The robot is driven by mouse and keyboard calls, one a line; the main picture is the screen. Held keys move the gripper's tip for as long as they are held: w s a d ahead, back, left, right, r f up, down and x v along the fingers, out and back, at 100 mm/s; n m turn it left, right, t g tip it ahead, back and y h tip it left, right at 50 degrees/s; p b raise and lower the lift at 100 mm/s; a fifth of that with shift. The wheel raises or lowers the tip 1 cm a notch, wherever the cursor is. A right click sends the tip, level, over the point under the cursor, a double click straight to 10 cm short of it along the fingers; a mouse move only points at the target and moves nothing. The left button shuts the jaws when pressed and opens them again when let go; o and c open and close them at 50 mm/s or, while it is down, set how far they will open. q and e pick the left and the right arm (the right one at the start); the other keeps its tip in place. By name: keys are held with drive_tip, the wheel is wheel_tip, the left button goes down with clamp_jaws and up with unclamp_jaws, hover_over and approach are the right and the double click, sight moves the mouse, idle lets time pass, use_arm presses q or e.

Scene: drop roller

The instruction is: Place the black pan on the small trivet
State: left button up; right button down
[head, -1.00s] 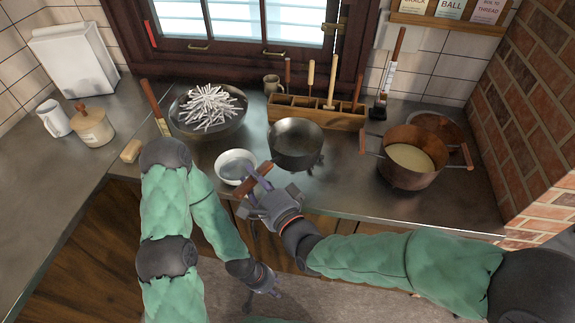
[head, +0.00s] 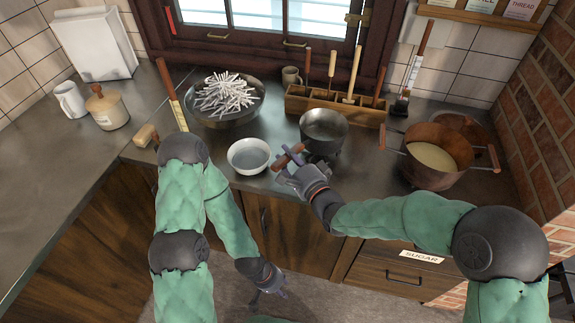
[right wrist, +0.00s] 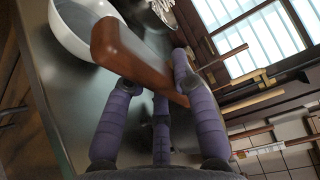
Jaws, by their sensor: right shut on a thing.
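The black pan (head: 323,126) is at the middle of the counter in the head view, left of the copper pot. Its wooden handle (head: 290,156) points toward the front left. My right gripper (head: 292,168) is shut on this handle; the right wrist view shows the handle (right wrist: 130,55) between its purple fingers. I cannot make out the small trivet for sure; a dark patch shows under the pan's edge, and the pan hides what lies beneath. Whether the pan touches anything below is unclear. My left gripper (head: 270,290) hangs low in front of the cabinets, empty, its fingers apart.
A white bowl (head: 249,156) stands just left of the handle. A copper pot (head: 428,160) stands on the right, a wooden utensil rack (head: 335,106) behind the pan. A wide pan of white sticks (head: 222,115) is at back left. Clear counter lies between pan and copper pot.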

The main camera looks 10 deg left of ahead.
drive_tip(key=shift+f, duration=1.2)
drive_tip(key=shift+f+b, duration=0.1)
drive_tip(key=shift+b, duration=0.25)
drive_tip(key=c, duration=1)
unclamp_jaws()
drive_tip(key=shift+s+f, duration=0.1)
drive_tip(key=shift+f, duration=0.05)
drive_tip(key=p+v, duration=0.2)
drive_tip(key=v, duration=1)
drive_tip(key=shift+p, duration=0.4)
